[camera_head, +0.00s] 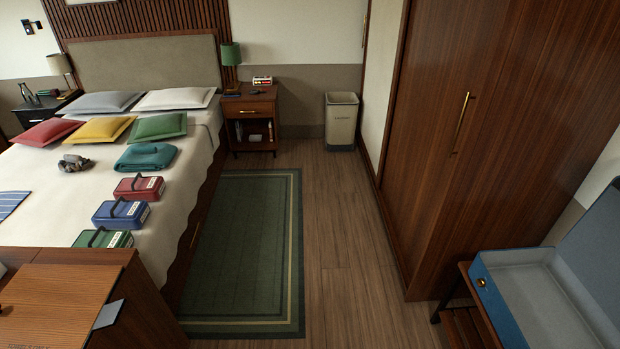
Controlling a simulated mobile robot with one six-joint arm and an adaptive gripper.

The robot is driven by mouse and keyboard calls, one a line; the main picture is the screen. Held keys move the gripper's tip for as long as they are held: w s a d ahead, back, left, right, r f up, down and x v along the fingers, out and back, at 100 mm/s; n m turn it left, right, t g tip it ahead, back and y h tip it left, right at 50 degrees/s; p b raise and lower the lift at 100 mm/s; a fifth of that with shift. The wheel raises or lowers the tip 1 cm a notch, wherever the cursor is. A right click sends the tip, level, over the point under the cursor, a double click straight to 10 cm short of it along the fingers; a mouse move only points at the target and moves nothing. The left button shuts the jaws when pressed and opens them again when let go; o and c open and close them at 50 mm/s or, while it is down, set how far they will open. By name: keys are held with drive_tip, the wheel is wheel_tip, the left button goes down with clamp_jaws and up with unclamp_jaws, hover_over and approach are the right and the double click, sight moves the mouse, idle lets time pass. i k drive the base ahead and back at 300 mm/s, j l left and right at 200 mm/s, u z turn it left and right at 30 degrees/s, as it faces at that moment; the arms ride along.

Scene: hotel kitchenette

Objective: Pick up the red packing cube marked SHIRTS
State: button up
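The red packing cube (139,188) lies on the bed near its right edge, with a dark handle on top and a white label on its side. The label's lettering is too small to read. A blue packing cube (121,214) and a green packing cube (103,239) lie in a row with it toward the front of the bed, each with a dark handle. The red cube is the farthest back of the three. My gripper is not in view.
A folded teal cloth (146,157) lies just behind the red cube. A wooden bench (60,295) stands at the bed's foot. An open blue suitcase (490,284) sits on a rack at right. The wardrobe (490,130) bounds the clear floor and green rug (245,255).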

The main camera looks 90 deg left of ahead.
sight(149, 188)
drive_tip(key=u, duration=1.85)
drive_tip(key=j+u, duration=0.15)
drive_tip(key=u, duration=0.25)
drive_tip(key=i+j+u, duration=0.1)
drive_tip(key=u, duration=0.3)
drive_tip(key=i+j+u, duration=0.1)
drive_tip(key=u, duration=0.35)
drive_tip(key=i+j+u, duration=0.1)
drive_tip(key=u, duration=0.3)
drive_tip(key=i+j+u, duration=0.1)
drive_tip(key=u, duration=0.3)
drive_tip(key=i+j, duration=0.1)
drive_tip(key=i, duration=0.25)
drive_tip(key=i+j, duration=0.1)
drive_tip(key=i, duration=0.25)
drive_tip(key=j+u, duration=0.05)
